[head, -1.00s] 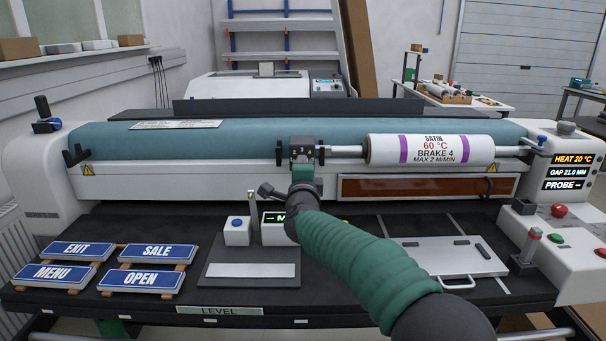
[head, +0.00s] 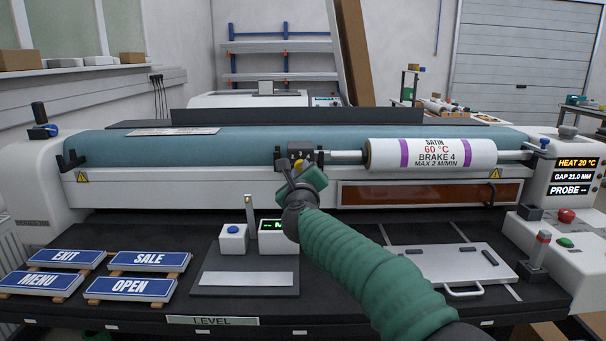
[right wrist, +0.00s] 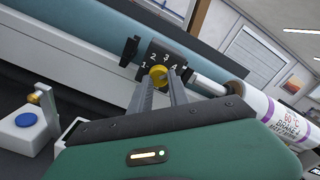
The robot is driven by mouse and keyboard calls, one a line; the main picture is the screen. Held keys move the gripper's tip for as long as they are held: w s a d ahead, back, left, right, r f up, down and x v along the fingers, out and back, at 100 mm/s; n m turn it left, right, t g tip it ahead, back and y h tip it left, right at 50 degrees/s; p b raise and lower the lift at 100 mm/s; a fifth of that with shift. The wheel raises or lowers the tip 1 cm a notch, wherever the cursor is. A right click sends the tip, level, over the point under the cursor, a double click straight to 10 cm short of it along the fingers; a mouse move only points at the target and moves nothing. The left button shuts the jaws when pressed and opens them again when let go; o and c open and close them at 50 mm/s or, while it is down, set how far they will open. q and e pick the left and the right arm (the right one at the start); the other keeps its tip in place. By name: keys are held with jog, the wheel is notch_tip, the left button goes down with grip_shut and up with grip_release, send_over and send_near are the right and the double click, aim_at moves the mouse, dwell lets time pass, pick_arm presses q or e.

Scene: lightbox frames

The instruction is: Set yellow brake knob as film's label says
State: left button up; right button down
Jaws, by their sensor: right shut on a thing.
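The film roll (head: 430,153) lies on a shaft in front of the blue roller. Its label reads SATIN, 60 °C, BRAKE 4, MAX 2 M/MIN; it shows also in the right wrist view (right wrist: 285,115). The dark brake block (head: 301,151) is at the shaft's left end. In the right wrist view, numbers 1 to 4 arc around the yellow knob (right wrist: 158,76). My right gripper (head: 297,178) is shut on this knob, its fingers (right wrist: 160,85) at the knob's sides. I cannot tell which number the knob points to. My left gripper is out of view.
A blue button box (head: 233,238) and a partly hidden display (head: 270,227) stand below. Sign plates (head: 131,287) lie at left. A pale plate with a handle (head: 450,265) lies at right. The machine panel (head: 573,174) shows HEAT 20 °C, GAP 21.0 MM.

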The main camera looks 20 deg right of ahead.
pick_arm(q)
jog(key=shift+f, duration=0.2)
pick_arm(e)
jog(key=shift+d+r+m, duration=0.5)
jog(key=shift+r+m, duration=0.2)
jog(key=shift+r, duration=0.2)
jog(key=c, duration=1.1)
grip_release()
jog(key=shift+s, duration=0.1)
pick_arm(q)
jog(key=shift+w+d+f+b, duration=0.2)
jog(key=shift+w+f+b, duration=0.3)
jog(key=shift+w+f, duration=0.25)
pick_arm(e)
jog(key=shift+o, duration=0.2)
jog(key=f+v, duration=0.1)
jog(key=v, duration=1.6)
jog(key=shift+a+f, duration=0.3)
jog(key=shift+f, duration=0.05)
jog(key=shift+a+f, duration=0.1)
